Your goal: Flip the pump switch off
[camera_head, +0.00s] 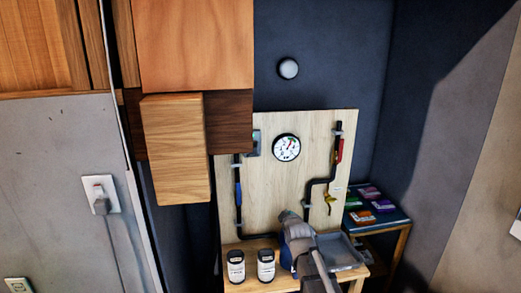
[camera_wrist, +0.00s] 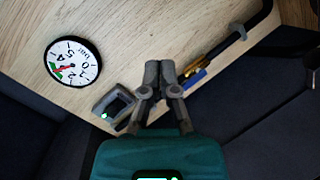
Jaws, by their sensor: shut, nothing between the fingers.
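The pump switch looks to be the small grey box (camera_wrist: 112,105) with a dark face and a lit green light in the wrist view. In the head view a grey-green box (camera_head: 254,143) sits on the wooden board (camera_head: 265,185), left of the round gauge (camera_head: 286,147), partly hidden by a wooden cabinet. My gripper (camera_wrist: 158,66) is shut and empty, its fingertips just right of the box in the wrist view. I cannot tell whether they touch it. The lever position is not clear. In the head view my arm is low before the board; its fingertips cannot be made out.
Pipes with a blue part (camera_head: 238,194) and a red part (camera_head: 340,150) run along the board. Two jars (camera_head: 236,266) (camera_head: 266,264) and a grey tray (camera_head: 342,250) stand below. A small table (camera_head: 400,216) with coloured boxes is right. Wooden cabinets (camera_head: 176,150) overhang the left.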

